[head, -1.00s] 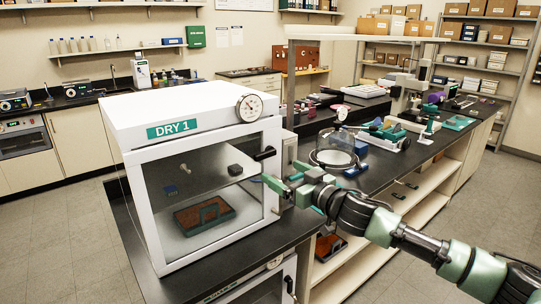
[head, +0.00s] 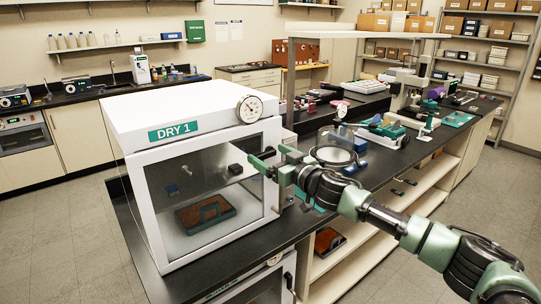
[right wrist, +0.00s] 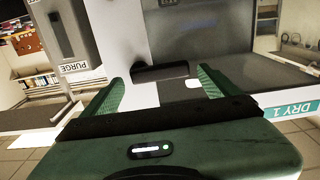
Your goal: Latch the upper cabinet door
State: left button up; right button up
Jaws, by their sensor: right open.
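The upper cabinet (head: 140,115) is a white box labelled DRY 1, on the near end of the black bench. Its glass door (head: 165,215) looks shut or nearly so; I cannot tell whether it sits flush. The black latch handle (right wrist: 160,73) is at the door's upper right, mostly hidden by my gripper in the head view. My right gripper (head: 262,163) is open at the handle. In the right wrist view, its green fingers (right wrist: 158,92) stand on either side of the handle; contact is unclear. My left gripper is not in view.
A lower cabinet (head: 262,288) with its own glass door sits below. A PURGE-labelled box (right wrist: 72,40) stands beside the upper cabinet. A round glass-topped dish (head: 333,155) and instruments fill the bench to the right. The floor at left is clear.

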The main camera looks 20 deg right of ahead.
jog(key=c, duration=1.4)
jog(key=shift+o, duration=0.2)
jog(key=shift+s+n, duration=0.1)
jog(key=shift+n, duration=0.2)
jog(key=n, duration=0.1)
jog(key=n+p, duration=0.1)
jog(key=shift+a+f+n, duration=0.1)
jog(key=shift+f+n, duration=0.25)
jog(key=shift+n, duration=0.05)
jog(key=f+n, duration=0.1)
jog(key=n, duration=0.3)
jog(key=d+f+n+p, duration=0.1)
jog(key=n, duration=0.4)
jog(key=f+n, duration=0.1)
jog(key=n, duration=0.4)
jog(key=shift+w+d, duration=0.35)
jog(key=shift+d, duration=0.05)
jog(key=shift+n, duration=0.3)
